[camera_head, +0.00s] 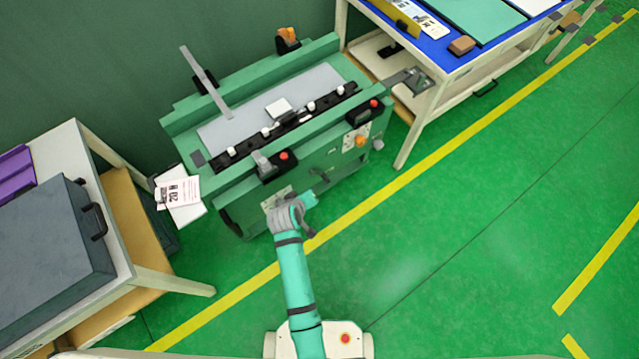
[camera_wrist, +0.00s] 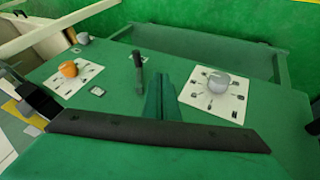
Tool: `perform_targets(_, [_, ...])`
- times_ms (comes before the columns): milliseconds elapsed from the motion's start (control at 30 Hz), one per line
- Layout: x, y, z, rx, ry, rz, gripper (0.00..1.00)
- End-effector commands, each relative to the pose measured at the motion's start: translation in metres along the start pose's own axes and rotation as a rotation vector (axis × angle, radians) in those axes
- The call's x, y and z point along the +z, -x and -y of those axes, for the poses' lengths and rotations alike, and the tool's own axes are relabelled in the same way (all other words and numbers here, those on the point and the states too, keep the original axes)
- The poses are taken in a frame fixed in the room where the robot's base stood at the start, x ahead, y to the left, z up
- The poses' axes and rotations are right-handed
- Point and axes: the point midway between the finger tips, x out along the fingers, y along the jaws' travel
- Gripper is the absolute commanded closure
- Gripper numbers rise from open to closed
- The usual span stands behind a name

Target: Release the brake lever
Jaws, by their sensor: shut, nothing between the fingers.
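The lever (camera_wrist: 138,70), a short dark handle with a grey end, stands on the machine's green front panel (camera_wrist: 115,65) in the wrist view. It also shows small on the machine's front in the head view (camera_head: 322,175). My gripper (camera_wrist: 160,80) is shut and empty, its two green fingers together just right of the lever. I see no clear contact between them, and the depth gap is hard to judge. In the head view my gripper (camera_head: 309,198) is low in front of the machine. The lever's base is small and unclear.
An orange knob (camera_wrist: 68,68) on a white dial plate is left of the lever; a grey knob (camera_wrist: 218,82) on another plate is right. A table with a grey case (camera_head: 50,260) stands left, a blue-topped table (camera_head: 450,50) right. The green floor in front is open.

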Motion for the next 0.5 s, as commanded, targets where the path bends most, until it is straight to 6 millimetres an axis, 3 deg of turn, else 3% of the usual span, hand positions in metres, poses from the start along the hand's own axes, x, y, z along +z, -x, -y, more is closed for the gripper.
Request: perform_targets(500, [0.001,-0.091,-0.001,0.000,0.000,0.002,1.00])
